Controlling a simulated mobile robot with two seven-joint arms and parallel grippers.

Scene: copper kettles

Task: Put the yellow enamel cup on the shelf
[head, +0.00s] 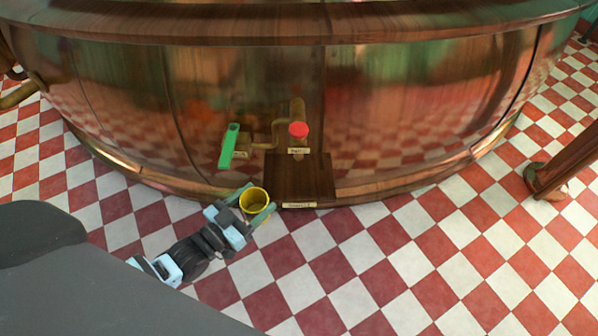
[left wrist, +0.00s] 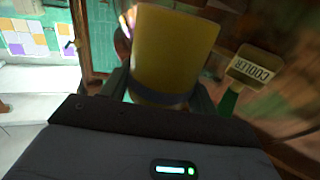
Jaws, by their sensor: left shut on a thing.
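My left gripper (head: 256,199) is shut on the yellow enamel cup (head: 253,203), with one finger on each side of it. In the head view the cup's round open mouth faces up toward the camera. The cup is in front of the copper kettle, just left of a brown wooden shelf (head: 300,185) with a small label on its front edge. In the left wrist view the cup (left wrist: 175,45) fills the space between the fingers. My right gripper is not in view.
The big copper kettle (head: 420,110) spans the back. A green lever (head: 229,146) and a red knob (head: 298,129) stick out above the shelf. The left wrist view shows a labelled plate (left wrist: 255,67) close to the cup. Checkered floor (head: 400,260) lies clear in front; a wooden leg (head: 565,165) stands at right.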

